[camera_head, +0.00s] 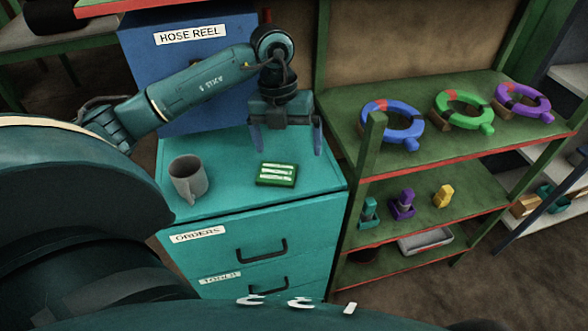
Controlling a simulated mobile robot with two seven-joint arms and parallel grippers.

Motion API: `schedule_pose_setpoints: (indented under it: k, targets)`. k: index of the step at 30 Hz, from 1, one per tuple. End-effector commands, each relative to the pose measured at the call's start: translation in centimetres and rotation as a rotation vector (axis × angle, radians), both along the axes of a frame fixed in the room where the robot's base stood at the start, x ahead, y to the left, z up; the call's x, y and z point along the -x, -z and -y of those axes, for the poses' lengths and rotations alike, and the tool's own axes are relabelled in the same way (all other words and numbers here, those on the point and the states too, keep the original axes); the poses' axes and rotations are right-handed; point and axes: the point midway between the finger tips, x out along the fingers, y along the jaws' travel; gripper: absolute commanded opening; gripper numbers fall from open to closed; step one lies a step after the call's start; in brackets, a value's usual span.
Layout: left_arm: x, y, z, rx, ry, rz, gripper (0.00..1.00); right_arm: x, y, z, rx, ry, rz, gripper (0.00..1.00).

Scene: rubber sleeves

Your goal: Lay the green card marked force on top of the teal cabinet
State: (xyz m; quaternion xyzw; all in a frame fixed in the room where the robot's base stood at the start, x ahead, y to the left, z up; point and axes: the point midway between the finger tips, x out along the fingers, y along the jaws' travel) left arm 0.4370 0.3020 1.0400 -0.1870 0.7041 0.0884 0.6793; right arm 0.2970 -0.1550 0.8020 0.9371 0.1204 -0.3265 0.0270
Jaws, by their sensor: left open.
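A green card (277,174) with pale stripes lies flat on the top of the teal cabinet (230,197); any word on it is too small to read. The cabinet has drawers labelled ORDERS and another label below. My left gripper (287,145) is open and empty, pointing down just behind and above the card, with its fingers spread apart. It does not appear to touch the card. My right gripper is not in view.
A grey mug (188,181) stands on the cabinet left of the card. A blue HOSE REEL box (190,75) stands behind. At right, a green shelf (345,105) holds coloured rings (392,125) and small objects.

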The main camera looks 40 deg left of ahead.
Motion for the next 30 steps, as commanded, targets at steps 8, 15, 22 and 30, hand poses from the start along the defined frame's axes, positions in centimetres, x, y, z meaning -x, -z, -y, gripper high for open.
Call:
schedule_pose_setpoints:
  k: [8,15,22,30]
  targets:
    - [4.9,1.5,21.1,1.085,0.083,0.031,1.0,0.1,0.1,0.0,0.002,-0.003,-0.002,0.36]
    - [1.9,0.4,22.0,1.737,-0.751,0.175,1.0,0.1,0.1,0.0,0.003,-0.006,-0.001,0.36]
    - [5.6,15.1,15.3,1.485,-1.83,0.1,1.0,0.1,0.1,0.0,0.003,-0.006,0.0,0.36]
    - [13.8,23.4,14.6,1.106,-2.249,-0.097,1.0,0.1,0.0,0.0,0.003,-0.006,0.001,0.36]
